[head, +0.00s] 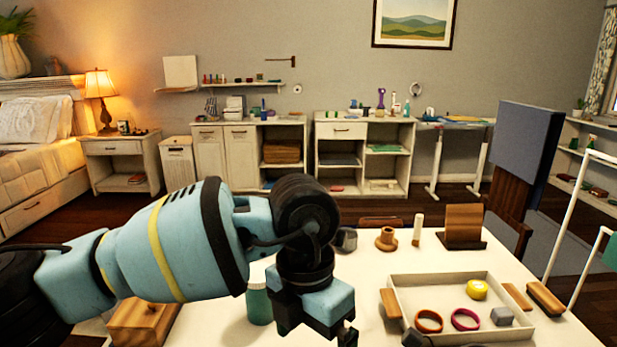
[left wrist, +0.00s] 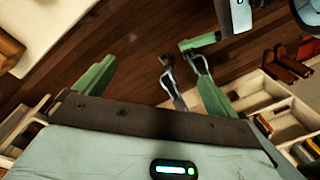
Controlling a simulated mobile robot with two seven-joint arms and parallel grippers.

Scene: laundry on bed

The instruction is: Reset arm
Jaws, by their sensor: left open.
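My left arm comes in from the left in the head view, and its gripper (head: 318,308) hangs over the front left part of the white table (head: 215,322). Its fingertips are cut off or hidden near the bottom edge there. My right gripper cannot be made out in either view.
A white tray (head: 404,292) on the table's right holds rings, a yellow roll (head: 477,289) and a grey block (head: 502,316). A green jar (head: 258,305) stands close beside my left gripper. A wooden block (head: 143,322) lies left. A wooden stand (head: 463,226) is at the back.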

